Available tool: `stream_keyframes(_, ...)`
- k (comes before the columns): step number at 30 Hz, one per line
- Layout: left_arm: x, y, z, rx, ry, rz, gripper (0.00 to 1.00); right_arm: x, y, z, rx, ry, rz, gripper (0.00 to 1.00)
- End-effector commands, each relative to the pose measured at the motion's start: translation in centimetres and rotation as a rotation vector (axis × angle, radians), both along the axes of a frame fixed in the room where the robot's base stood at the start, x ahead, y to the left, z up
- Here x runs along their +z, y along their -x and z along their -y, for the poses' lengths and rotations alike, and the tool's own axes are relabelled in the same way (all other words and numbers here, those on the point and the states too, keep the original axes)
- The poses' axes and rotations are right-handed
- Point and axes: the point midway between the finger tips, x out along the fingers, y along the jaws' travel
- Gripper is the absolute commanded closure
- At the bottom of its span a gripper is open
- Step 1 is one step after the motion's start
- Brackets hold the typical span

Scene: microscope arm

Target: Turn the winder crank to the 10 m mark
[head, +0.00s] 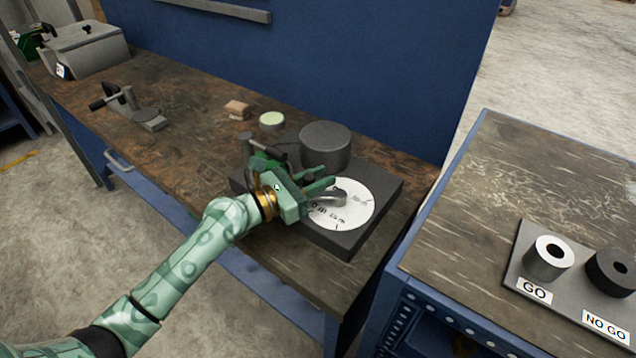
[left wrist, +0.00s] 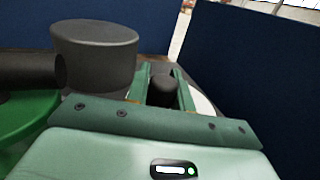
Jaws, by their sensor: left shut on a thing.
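The winder is a dark square base (head: 352,240) on the wooden bench, with a white round dial (head: 358,208) and a grey crank (head: 341,197) over it. A few dial marks show, one like 2.5 m; I cannot make out the 10 m mark. My left gripper (head: 328,189) reaches over the dial from the left. In the left wrist view its fingers (left wrist: 162,92) stand either side of a dark knob, the crank handle (left wrist: 162,85), and are shut on it. The gripper hides part of the dial. My right gripper is not in view.
A dark grey drum (head: 325,145) stands just behind the dial and also shows in the left wrist view (left wrist: 95,52). A pale green round piece (head: 271,121), a wooden block (head: 237,108) and a clamp-like fixture (head: 135,112) lie further left. A GO/NO GO gauge stand (head: 560,295) is at right.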

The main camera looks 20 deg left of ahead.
Motion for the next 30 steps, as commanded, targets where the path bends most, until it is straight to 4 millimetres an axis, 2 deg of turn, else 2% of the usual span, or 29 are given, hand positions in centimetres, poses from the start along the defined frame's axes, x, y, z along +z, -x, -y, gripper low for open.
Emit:
stream_keyframes(3,0.1,0.0,0.0,0.0,0.0,0.0,1.0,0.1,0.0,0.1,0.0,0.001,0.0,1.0)
stream_keyframes(4,0.1,0.0,0.0,0.0,0.0,0.0,0.74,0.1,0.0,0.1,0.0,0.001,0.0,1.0)
stream_keyframes(6,0.1,0.0,0.0,0.001,0.0,0.0,0.56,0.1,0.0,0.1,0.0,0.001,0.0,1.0)
stream_keyframes(20,0.0,0.3,-0.2,0.003,-0.001,-0.001,0.56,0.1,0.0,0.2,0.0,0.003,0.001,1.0)
stream_keyframes(23,-0.1,1.1,-1.0,0.003,-0.003,0.0,0.56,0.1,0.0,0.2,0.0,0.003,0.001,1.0)
stream_keyframes(30,-0.3,5.8,-4.9,0.002,-0.004,-0.005,0.56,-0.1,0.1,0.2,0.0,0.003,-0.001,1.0)
